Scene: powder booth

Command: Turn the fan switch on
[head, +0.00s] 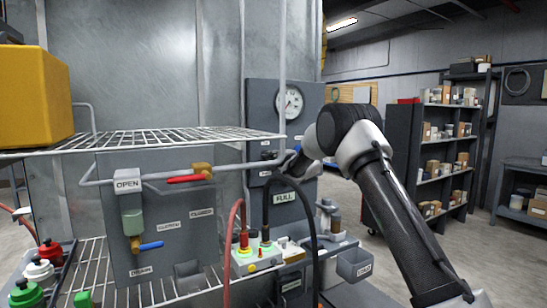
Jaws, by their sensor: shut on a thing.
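A grey upright panel (258,98) carries a round white gauge (289,102) and small white labels, too small to read. The fan switch cannot be made out clearly; the lower part of the panel, below the labels, is largely covered by my gripper, a pipe and a black cable. My gripper (284,167) is at the panel's face, left of my wrist, partly hidden behind the pipe. Its fingers are shut on a small part at the panel, which appears to be the fan switch. The switch's position is hidden.
A wire shelf (170,139) with a yellow box (36,95) stands at left. A grey pipe (225,167), a red-handled valve (188,179) and a black hose (312,225) lie close to my gripper. Shelving (410,150) stands at right; floor between is clear.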

